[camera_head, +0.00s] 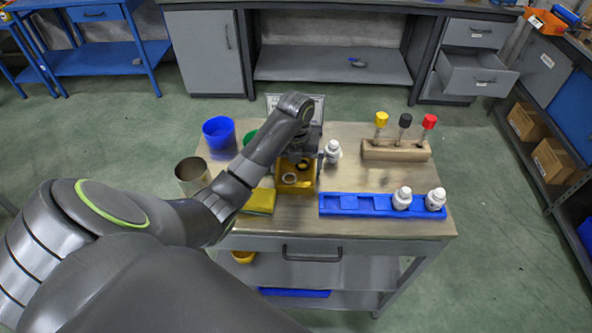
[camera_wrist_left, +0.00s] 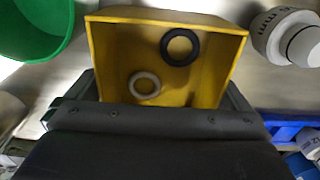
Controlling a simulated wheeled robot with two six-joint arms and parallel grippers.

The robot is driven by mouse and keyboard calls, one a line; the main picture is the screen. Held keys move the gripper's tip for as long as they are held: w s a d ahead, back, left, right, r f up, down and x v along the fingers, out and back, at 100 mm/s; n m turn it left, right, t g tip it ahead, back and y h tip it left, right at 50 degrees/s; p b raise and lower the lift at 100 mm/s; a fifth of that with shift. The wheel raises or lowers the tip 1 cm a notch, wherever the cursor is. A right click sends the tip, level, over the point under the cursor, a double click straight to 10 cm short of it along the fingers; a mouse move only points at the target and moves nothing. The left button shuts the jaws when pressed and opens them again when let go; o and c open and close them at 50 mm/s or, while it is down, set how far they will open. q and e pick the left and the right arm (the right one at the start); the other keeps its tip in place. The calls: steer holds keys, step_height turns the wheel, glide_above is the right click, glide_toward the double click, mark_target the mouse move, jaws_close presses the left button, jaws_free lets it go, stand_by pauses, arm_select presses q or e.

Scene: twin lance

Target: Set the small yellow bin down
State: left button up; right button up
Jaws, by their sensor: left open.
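The small yellow bin (camera_head: 296,187) is at the front middle of the workbench top and looks to stand on it. In the left wrist view the bin (camera_wrist_left: 112,55) is upright, with a black ring (camera_wrist_left: 180,47) and a pale grey ring (camera_wrist_left: 145,84) inside. My left gripper (camera_head: 299,163) is over the bin from above, open, its dark jaws at either side of the bin. Whether the jaws touch its walls cannot be told. The bin's near end is hidden by the gripper in the wrist view. My right gripper is not in view.
A blue tray (camera_head: 333,211) with two white bottles lies right of the bin. Another white bottle (camera_head: 332,152) stands close by. A wooden rack (camera_head: 395,151) stands back right.

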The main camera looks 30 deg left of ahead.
arm_select(q)
steer(key=c, duration=0.8)
steer(key=shift+r, duration=0.1)
steer(key=shift+c, duration=0.2)
